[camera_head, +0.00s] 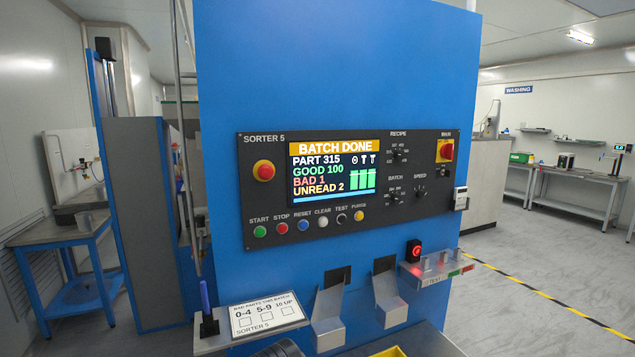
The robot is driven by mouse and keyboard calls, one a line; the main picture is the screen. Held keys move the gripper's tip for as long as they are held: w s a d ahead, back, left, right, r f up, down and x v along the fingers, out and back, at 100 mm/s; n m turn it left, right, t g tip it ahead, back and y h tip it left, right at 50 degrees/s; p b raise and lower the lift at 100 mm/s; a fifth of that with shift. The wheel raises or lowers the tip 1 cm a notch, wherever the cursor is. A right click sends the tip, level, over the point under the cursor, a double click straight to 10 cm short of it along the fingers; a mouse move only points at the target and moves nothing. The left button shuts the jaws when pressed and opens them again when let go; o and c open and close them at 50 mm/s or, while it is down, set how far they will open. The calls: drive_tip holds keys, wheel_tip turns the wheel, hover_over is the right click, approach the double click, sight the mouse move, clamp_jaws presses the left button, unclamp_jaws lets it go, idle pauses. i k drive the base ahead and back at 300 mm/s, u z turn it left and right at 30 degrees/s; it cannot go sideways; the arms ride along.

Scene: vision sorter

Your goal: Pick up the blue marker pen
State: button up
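The blue marker pen (204,296) stands upright in a small black holder (207,326) at the lower left of the blue sorter cabinet. The holder sits on a grey ledge, just left of a white card headed "Bad parts this batch" (267,313) with the ranges 0-4, 5-9 and 10 up. The pen's lower end is hidden in the holder. My gripper is not in view. A dark rounded part (280,349) shows at the bottom edge, and I cannot tell if it belongs to my arm.
The sorter's control panel (350,180) reads "Batch done", bad 1. Two metal chutes (328,316) stick out right of the card. A red-lit device (413,251) sits on a shelf further right. A yellow-rimmed container (390,352) shows at the bottom. A vertical pipe (184,150) runs left of the cabinet.

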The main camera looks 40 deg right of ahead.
sight(202, 284)
drive_tip(key=z, duration=0.05)
drive_tip(key=k, duration=1.1)
drive_tip(key=u, duration=0.85)
drive_tip(key=i, duration=0.75)
drive_tip(key=z, duration=0.45)
drive_tip(key=i, duration=0.75)
drive_tip(key=z, duration=0.85)
